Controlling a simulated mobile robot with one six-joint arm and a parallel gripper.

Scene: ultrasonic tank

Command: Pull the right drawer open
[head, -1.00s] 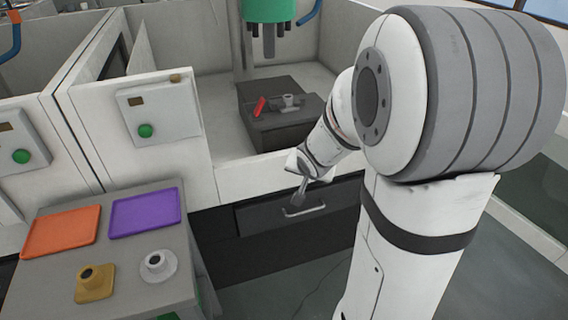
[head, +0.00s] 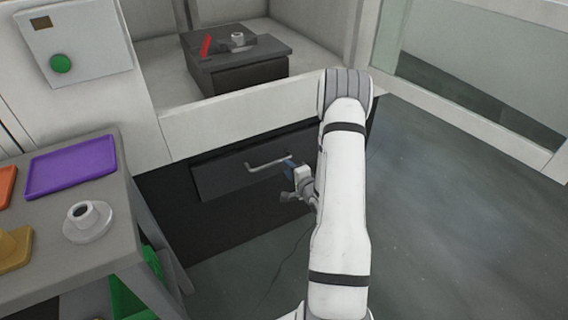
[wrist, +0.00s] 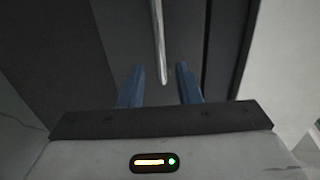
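The right drawer (head: 226,174) is a dark grey front set low in the white cabinet, and it looks shut. Its pale bar handle (head: 268,164) runs across the front. My gripper (head: 288,163) is at the right end of the handle in the head view, partly hidden by my arm. In the wrist view the two blue fingers of my gripper (wrist: 160,84) stand apart, with the handle bar (wrist: 158,45) reaching down between them. Gaps show on both sides of the bar, so the fingers do not look closed on it.
A grey table (head: 125,215) at the left holds a purple tray (head: 72,165), a white flanged part (head: 88,220) and a yellow part (head: 12,250). A dark block (head: 240,70) sits inside the cabinet above the drawer. The floor (head: 450,230) at the right is clear.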

